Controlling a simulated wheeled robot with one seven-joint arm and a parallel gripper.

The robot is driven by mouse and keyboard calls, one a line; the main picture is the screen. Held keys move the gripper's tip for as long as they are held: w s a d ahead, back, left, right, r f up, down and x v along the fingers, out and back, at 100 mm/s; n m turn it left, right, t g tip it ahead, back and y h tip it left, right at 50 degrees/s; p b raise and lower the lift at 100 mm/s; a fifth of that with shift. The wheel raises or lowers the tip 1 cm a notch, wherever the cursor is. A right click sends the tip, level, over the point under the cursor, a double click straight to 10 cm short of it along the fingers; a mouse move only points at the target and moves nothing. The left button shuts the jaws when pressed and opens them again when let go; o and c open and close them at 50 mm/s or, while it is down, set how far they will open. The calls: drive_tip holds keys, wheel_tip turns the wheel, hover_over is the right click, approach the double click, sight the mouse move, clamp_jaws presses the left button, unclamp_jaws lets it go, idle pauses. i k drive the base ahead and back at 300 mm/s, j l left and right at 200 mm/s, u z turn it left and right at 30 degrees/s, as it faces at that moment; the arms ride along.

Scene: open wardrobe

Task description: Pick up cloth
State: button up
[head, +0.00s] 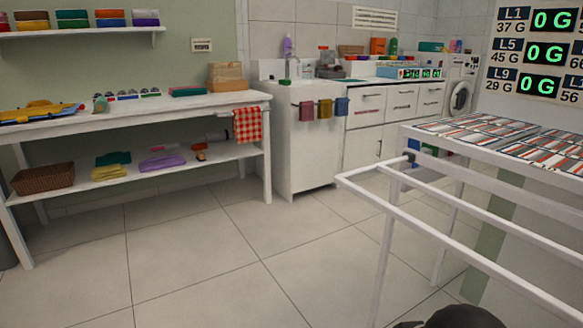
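Several cloths are in the head view, and I cannot tell which one the task means. A red and white checkered cloth (248,125) hangs at the right end of the white table. Folded yellow (111,173), green (113,158) and purple (162,163) cloths lie on the table's lower shelf. Striped cloths (470,131) lie flat on the white rack at the right. My gripper is not in view.
The white table (160,109) stands along the left wall, with a wicker basket (43,178) on its lower shelf. The white rack (402,187) has bars reaching into the right foreground. The tiled floor (210,245) is clear in the middle. A washing machine (460,97) stands at the back right.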

sight(306, 112)
drive_tip(key=i+j, duration=0.55)
drive_tip(key=i+j+z, duration=0.1)
drive_tip(key=i+j, duration=0.45)
drive_tip(key=j, duration=0.15)
drive_tip(key=i+j, duration=0.5)
drive_tip(key=j, duration=0.2)
